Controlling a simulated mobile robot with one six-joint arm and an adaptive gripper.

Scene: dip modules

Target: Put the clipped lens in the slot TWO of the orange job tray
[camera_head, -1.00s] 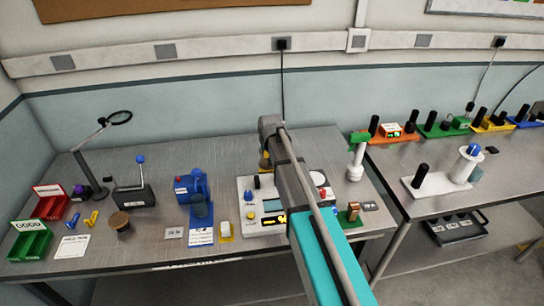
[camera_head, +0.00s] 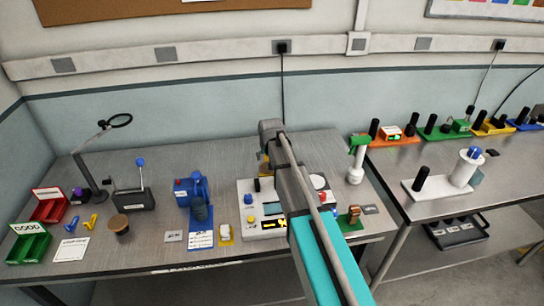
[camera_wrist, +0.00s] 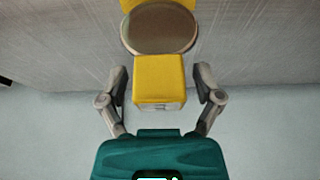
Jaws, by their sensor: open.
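The clipped lens shows in the wrist view as a yellow block-shaped clip (camera_wrist: 159,80) with a round, brownish lens disc (camera_wrist: 158,29) beyond it. My gripper (camera_wrist: 160,76) is open, with one finger on each side of the yellow clip and a gap visible at both sides. In the head view only a bit of yellow (camera_head: 264,163) shows beside my arm near the back of the left bench, and my fingers are hidden there.
Green, yellow and blue trays continue right of the orange one. A white stand (camera_head: 438,187) occupies the right bench's front.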

